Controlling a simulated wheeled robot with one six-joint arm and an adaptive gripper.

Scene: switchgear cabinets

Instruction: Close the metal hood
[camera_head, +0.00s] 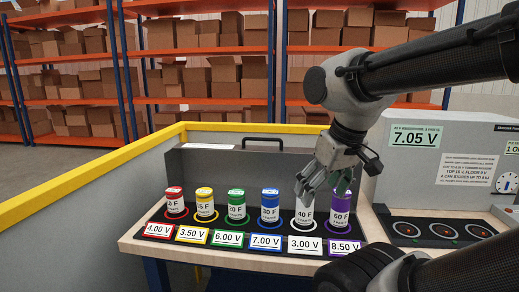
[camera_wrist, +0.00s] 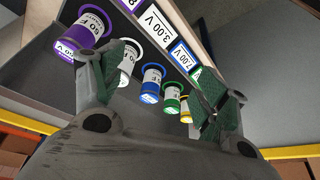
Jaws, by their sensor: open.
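The metal hood (camera_head: 245,168) looks like a grey panel standing raised behind the row of capacitors, with a dark handle (camera_head: 262,140) on its top edge. My gripper (camera_head: 320,190) is open, in front of the hood's right part and above the white and purple capacitors. In the wrist view, my gripper (camera_wrist: 165,88) has its two fingers spread, with nothing clearly held between them. The white capacitor (camera_wrist: 128,62) is partly hidden by one finger, and the blue capacitor (camera_wrist: 151,82) shows between the fingers. The gripper is apart from the handle.
Red (camera_head: 175,203), yellow and green capacitors also stand on the bench, with voltage labels along its front edge. A control panel (camera_head: 440,165) with several dark round sockets stands at right. A yellow-topped barrier (camera_head: 90,180) runs at left and behind; shelves of boxes stand beyond.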

